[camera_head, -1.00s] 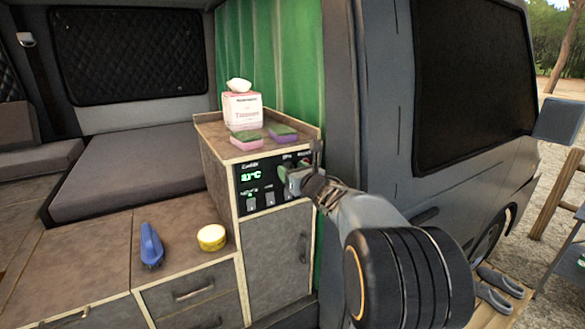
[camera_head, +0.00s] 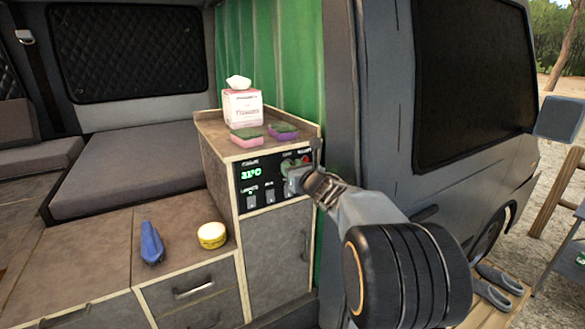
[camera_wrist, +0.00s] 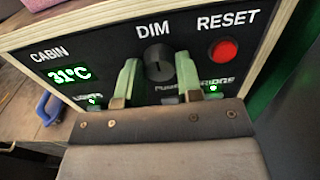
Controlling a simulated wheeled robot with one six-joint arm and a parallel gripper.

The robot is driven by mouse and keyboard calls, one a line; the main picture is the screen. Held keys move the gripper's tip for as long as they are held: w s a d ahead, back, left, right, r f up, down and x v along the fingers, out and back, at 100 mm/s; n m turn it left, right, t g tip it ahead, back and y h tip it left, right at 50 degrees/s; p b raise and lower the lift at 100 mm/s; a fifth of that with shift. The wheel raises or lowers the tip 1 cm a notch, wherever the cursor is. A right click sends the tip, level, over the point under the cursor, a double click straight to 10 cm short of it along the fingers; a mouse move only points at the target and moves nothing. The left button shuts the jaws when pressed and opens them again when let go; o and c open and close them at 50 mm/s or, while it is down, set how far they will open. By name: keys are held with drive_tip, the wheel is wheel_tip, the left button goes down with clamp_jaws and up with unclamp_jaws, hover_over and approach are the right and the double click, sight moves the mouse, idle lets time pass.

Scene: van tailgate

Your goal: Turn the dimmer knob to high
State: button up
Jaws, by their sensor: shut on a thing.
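The dimmer knob (camera_wrist: 158,58) is a small dark round knob under the white word DIM on the black control panel (camera_wrist: 88,50). In the wrist view my gripper (camera_wrist: 157,70) has its two pale green fingers on either side of the knob, shut on it. The knob's pointer direction is too unclear to read. In the head view my gripper (camera_head: 293,172) is at the upper right of the panel (camera_head: 243,188), and it hides the knob there.
A red reset button (camera_wrist: 224,51) sits right of the knob. The cabin display (camera_wrist: 73,75) reads about 31°C. Switches with green lights lie below, partly hidden by my gripper. Sponges (camera_head: 247,137) and a tissue box (camera_head: 243,107) stand on the cabinet top.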

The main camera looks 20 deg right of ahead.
drive_tip(key=shift+m, duration=0.3)
drive_tip(key=m, duration=2.1)
drive_tip(key=shift+r, duration=0.35)
drive_tip(key=shift+m, duration=0.4)
drive_tip(key=o, duration=0.6)
drive_tip(key=shift+a, duration=0.1)
drive_tip(key=o, duration=0.3)
drive_tip(key=shift+f, duration=0.15)
